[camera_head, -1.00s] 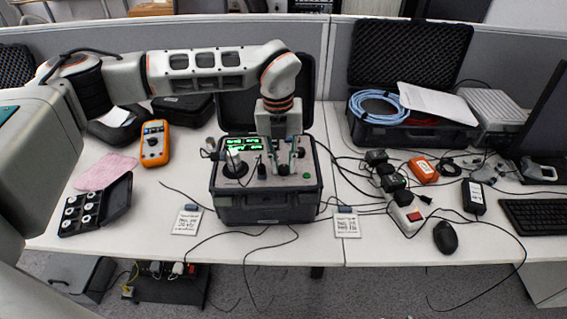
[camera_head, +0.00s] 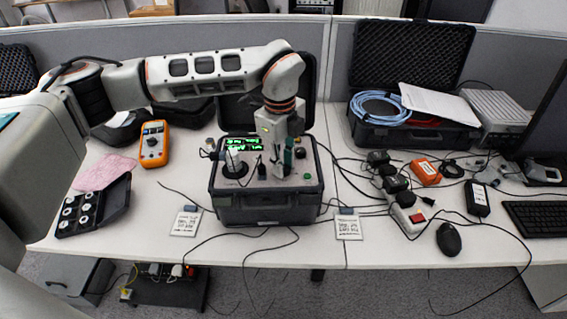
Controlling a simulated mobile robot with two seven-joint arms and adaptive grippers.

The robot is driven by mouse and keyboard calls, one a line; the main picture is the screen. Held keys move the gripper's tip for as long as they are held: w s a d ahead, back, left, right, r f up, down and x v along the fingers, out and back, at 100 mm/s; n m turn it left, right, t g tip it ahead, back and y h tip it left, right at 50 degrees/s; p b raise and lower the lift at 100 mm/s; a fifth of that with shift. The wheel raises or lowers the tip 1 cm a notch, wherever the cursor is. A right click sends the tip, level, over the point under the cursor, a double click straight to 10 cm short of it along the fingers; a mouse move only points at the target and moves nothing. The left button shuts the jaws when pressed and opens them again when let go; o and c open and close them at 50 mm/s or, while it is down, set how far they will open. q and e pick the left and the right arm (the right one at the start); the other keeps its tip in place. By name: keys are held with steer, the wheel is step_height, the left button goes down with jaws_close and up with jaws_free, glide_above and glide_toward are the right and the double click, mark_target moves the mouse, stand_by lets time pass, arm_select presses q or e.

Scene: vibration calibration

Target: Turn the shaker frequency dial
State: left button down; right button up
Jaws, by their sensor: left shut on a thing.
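The shaker unit is an open dark case (camera_head: 266,210) on the table, with a grey top panel and a green-lit display (camera_head: 243,144). A round black mount with a light cylinder (camera_head: 234,164) stands on the panel's left. My left gripper (camera_head: 282,171) reaches down onto the panel from above, right of the display. It is shut on the frequency dial, which its fingers mostly hide. My right gripper is not in view.
An orange multimeter (camera_head: 154,144) and a dark tray of round parts (camera_head: 92,207) lie to the left. A power strip (camera_head: 403,207), a mouse (camera_head: 448,239) and loose cables lie to the right. The case's raised lid stands behind my gripper.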

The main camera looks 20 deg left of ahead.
arm_select(q)
steer(key=shift+n, duration=1.2)
steer(key=c, duration=1.8)
jaws_free()
steer(key=shift+r, duration=0.1)
steer(key=r, duration=1.1)
steer(key=shift+s+r, duration=0.4)
